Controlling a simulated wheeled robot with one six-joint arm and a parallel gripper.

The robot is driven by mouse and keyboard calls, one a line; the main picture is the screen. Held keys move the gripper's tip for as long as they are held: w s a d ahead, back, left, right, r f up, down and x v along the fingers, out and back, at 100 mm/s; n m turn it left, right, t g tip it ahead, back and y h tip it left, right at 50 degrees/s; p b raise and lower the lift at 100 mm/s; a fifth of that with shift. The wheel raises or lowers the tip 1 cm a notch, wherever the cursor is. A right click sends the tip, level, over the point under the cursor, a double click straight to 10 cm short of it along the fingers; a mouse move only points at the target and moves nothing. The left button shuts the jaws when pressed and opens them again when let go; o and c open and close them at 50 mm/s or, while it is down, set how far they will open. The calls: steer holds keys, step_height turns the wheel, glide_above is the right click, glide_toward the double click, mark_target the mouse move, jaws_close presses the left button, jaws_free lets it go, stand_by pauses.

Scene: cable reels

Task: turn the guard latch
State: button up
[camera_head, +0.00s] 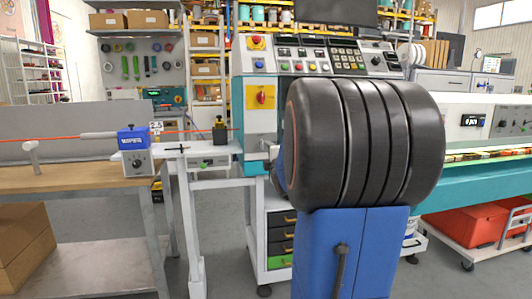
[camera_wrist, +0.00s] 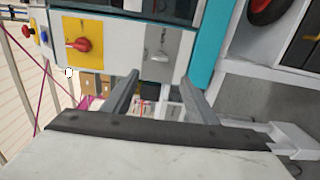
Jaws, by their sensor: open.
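In the wrist view, a small silver latch handle (camera_wrist: 160,55) sits on a grey plate on the white machine panel; I take it to be the guard latch. My gripper (camera_wrist: 161,72) is open, with its two grey fingers apart and nothing between them. The handle appears between and beyond the fingertips; I cannot tell the exact gap. In the head view I cannot make out the latch or the gripper fingers, and my large dark arm joint covers much of that area.
Beside the latch plate is a yellow plate (camera_wrist: 92,27) with a red rotary switch (camera_wrist: 79,45); the switch also shows in the head view (camera_head: 262,97). A red emergency button (camera_head: 257,42) sits above. A workbench (camera_head: 60,178) with a blue device (camera_head: 132,139) stands left.

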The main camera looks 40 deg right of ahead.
steer(key=v, duration=0.4)
stand_by(0.6)
steer(key=s+a+f+m+g+y, duration=0.2)
steer(key=s+a+f, duration=0.1)
steer(key=a, duration=0.5)
steer(key=s+a+f+m+g+y, duration=0.1)
steer(key=s+a+f+m+y, duration=0.2)
steer(key=a, duration=0.5)
steer(key=s+a+f+m+g, duration=0.2)
steer(key=a+f, duration=0.2)
steer(key=a, duration=0.3)
steer(key=s+a+f+m+g+y, duration=0.2)
steer(key=s+a+f, duration=0.2)
steer(key=s+a, duration=0.4)
steer(key=s+a+f+m+g+y, duration=0.2)
steer(key=s+a+f, duration=0.3)
steer(key=s+a, duration=0.3)
steer(key=s+g, duration=0.1)
steer(key=s, duration=0.1)
steer(key=shift+s+f+m+y, duration=0.3)
steer(key=shift+m, duration=0.1)
